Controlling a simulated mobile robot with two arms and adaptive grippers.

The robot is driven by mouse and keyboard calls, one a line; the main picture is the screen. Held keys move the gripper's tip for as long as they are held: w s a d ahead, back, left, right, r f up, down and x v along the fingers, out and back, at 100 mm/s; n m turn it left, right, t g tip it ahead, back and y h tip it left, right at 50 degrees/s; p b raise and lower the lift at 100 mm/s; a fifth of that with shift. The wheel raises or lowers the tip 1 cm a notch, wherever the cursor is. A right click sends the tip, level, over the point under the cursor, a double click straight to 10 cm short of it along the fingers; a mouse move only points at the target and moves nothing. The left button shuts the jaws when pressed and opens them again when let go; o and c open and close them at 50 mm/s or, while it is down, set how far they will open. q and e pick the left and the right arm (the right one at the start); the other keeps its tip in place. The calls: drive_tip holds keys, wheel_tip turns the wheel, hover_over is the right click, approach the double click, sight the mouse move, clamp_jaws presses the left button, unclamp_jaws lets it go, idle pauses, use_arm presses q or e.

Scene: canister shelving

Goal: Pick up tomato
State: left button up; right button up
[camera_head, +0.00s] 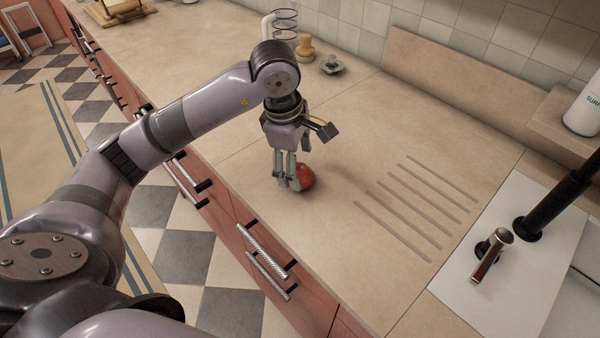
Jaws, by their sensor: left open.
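A red tomato (306,177) sits on the beige countertop near its front edge. My left gripper (288,183) points down at the tomato, with its fingers at the tomato's left side and partly in front of it. The gripper is open. I cannot tell whether a finger touches the tomato. The tomato's left part is hidden behind the fingers. My right gripper is not in view.
The beige countertop (240,80) is clear around the tomato. Drain grooves (415,205), a tap (490,255) and a white bottle (584,105) are to the right. A wire coil (286,20), a wooden object (305,48) and a small metal item (332,65) stand at the back.

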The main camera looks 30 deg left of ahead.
sight(298, 168)
use_arm(q)
drive_tip(key=f, duration=0.2)
drive_tip(key=f+p, duration=0.1)
drive_tip(key=f, duration=0.1)
drive_tip(key=shift+w, duration=0.35)
drive_tip(key=shift+c, duration=0.3)
drive_tip(key=c, duration=1.2)
